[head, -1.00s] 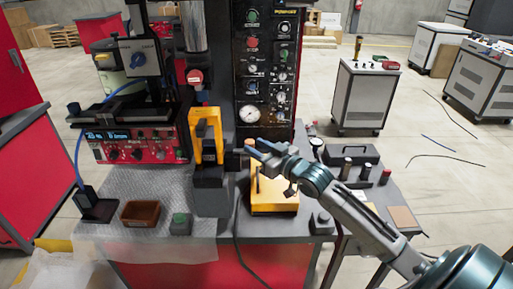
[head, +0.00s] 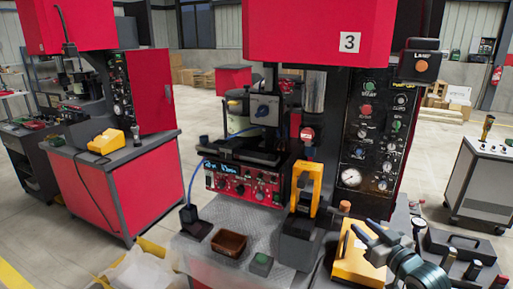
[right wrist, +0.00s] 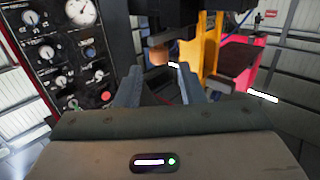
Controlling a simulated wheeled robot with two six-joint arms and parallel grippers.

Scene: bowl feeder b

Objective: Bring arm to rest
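My right gripper (head: 376,236) is at the lower right of the head view, in front of the machine's gauge panel and above the yellow box (head: 358,262) on the bench. In the right wrist view its two fingers (right wrist: 160,90) stand apart with nothing held between them. A brown knob (right wrist: 159,55) and a yellow bracket (right wrist: 209,45) show beyond the fingertips. My left gripper is in neither view.
The red press with the gauge panel (head: 377,135) stands close to the right gripper. The bench holds the yellow clamp (head: 307,190), a brown tray (head: 229,244) and a green button box (head: 261,264). A second red workstation (head: 100,190) stands at left, with open floor between.

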